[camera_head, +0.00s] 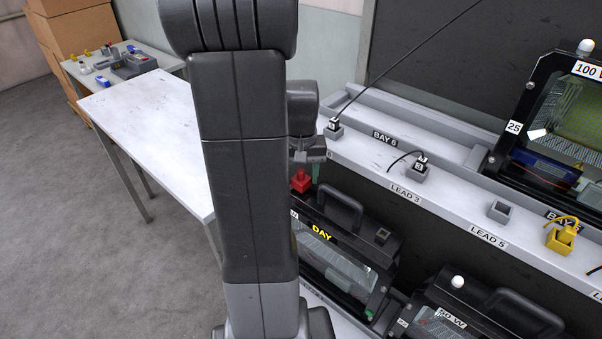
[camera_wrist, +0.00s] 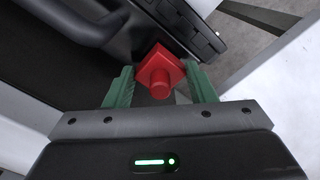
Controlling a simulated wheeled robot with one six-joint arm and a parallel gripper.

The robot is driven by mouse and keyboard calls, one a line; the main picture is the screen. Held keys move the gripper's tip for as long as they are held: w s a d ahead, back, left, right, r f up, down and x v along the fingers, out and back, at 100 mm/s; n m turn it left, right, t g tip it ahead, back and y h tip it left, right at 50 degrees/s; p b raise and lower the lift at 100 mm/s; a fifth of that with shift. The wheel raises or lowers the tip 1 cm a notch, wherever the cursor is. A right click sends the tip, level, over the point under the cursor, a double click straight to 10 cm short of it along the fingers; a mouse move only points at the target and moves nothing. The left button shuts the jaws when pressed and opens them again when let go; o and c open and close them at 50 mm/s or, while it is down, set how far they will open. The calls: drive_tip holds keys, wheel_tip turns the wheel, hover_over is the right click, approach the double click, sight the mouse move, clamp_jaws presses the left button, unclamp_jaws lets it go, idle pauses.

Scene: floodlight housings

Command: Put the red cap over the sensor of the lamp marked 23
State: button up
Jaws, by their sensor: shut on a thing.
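The red cap (camera_head: 300,181) is held between the green fingers of my gripper (camera_head: 306,160). In the wrist view, the cap (camera_wrist: 158,78) shows its square flange and round knob, with my gripper (camera_wrist: 161,88) shut on it. The cap is at the top left end of the black lamp labelled DAY (camera_head: 345,246). I cannot tell whether it touches the lamp. No sensor shows there, and my arm hides that lamp's left side and any number.
A 100 W lamp marked 25 (camera_head: 545,140) stands on the upper right shelf, with a white dome. The lead shelf (camera_head: 450,205) holds grey sockets and plugs above the DAY lamp. A bare white table (camera_head: 150,115) lies left. The DAY lamp's handle (camera_head: 340,203) rises near my gripper.

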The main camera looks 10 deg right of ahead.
sight(301, 170)
drive_tip(key=o, duration=1)
drive_tip(key=shift+f, duration=0.1)
wheel_tip(301, 170, up, 13)
drive_tip(key=shift+r+p, duration=0.15)
drive_tip(key=shift+p, duration=0.5)
wheel_tip(301, 170, down, 13)
drive_tip(key=shift+f+b, duration=0.2)
drive_tip(key=shift+b, duration=0.5)
drive_tip(key=shift+r, duration=0.3)
